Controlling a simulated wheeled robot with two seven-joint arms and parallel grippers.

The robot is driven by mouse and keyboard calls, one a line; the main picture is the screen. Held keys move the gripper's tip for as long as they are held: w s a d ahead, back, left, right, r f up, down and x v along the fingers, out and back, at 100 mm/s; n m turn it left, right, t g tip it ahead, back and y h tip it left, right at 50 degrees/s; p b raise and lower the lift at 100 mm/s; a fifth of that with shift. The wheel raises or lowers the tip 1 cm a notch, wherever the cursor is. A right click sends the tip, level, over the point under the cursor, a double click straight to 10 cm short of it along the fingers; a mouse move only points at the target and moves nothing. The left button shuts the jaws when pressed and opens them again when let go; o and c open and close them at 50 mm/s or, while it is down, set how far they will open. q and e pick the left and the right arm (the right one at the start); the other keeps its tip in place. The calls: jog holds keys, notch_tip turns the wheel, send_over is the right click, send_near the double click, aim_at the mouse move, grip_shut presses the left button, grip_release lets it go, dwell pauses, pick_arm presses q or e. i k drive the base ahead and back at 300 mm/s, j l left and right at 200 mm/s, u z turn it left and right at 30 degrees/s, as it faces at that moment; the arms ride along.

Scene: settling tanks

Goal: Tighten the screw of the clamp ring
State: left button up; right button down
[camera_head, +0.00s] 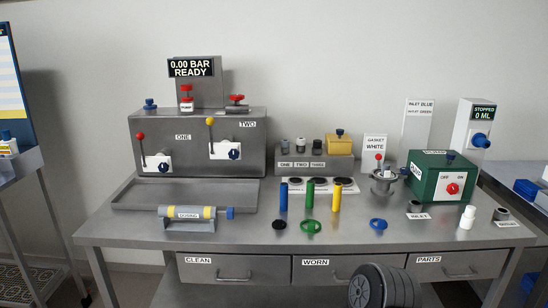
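A round metal fitting (384,184) stands on the right part of the steel bench, in front of the gasket sign. It looks like a flange with a ring around it, and a small dark knob (404,171) sticks out on its right, which may be the clamp screw. A red-topped post (379,159) rises at or behind it. At this size I cannot tell how tight the ring sits.
A green box (442,177) with a red dial stands close right of the fitting. The gasket sign (375,146) is close behind. Bare bench (350,240) lies along the front.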

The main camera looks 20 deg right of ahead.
aim_at(404, 170)
jog(key=z, duration=1.35)
jog(key=i+l, duration=0.15)
jog(key=l, duration=0.2)
jog(key=i+l, duration=0.2)
jog(key=l, duration=0.2)
jog(key=i+l, duration=0.15)
jog(key=l, duration=0.2)
jog(key=i+l+u, duration=0.1)
jog(key=l, duration=0.3)
jog(key=i+l, duration=0.4)
jog(key=l, duration=0.35)
jog(key=i+l, duration=0.15)
jog(key=l, duration=0.25)
jog(key=i+u, duration=0.05)
